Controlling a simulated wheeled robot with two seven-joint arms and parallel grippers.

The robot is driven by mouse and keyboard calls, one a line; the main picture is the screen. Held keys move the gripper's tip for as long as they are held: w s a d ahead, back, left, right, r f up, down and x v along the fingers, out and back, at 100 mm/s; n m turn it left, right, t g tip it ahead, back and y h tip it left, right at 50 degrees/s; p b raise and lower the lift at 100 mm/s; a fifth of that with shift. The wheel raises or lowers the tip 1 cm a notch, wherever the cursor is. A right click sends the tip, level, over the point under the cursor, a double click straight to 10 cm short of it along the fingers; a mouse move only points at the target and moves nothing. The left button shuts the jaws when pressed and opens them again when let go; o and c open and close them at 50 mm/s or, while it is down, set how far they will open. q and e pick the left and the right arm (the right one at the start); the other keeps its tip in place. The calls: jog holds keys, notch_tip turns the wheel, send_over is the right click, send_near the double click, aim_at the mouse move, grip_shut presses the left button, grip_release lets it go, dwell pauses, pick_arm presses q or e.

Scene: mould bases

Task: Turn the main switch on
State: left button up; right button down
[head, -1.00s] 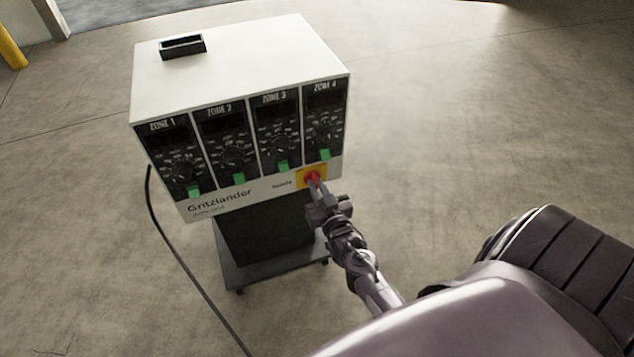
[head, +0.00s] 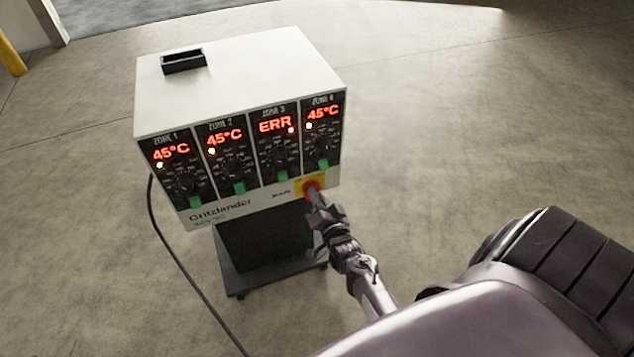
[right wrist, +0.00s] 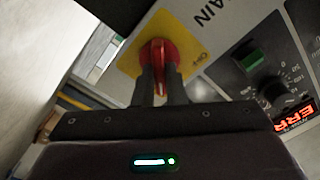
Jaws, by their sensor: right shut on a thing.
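The main switch is a red rotary knob (right wrist: 160,55) on a yellow plate (right wrist: 131,45), at the lower right of the controller's front; its red also shows in the head view (head: 310,187). My right gripper (right wrist: 161,88) is shut on the knob, one dark finger on each side of its grip. The controller (head: 240,75) is a white box with four zone panels. Zones 1, 2 and 4 read 45°C with a yellowish lamp each; zone 3 (head: 276,123) reads ERR with a red lamp. My left gripper is not in view.
The controller stands on a dark wheeled cart (head: 265,262). A black cable (head: 190,275) runs down its left side to the floor. Green rocker switches (head: 240,187) sit below the dials. A small black tray (head: 184,62) is on top. The floor around is open.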

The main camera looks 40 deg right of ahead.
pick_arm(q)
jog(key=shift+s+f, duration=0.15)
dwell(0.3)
pick_arm(e)
jog(key=c, duration=1.5)
grip_release()
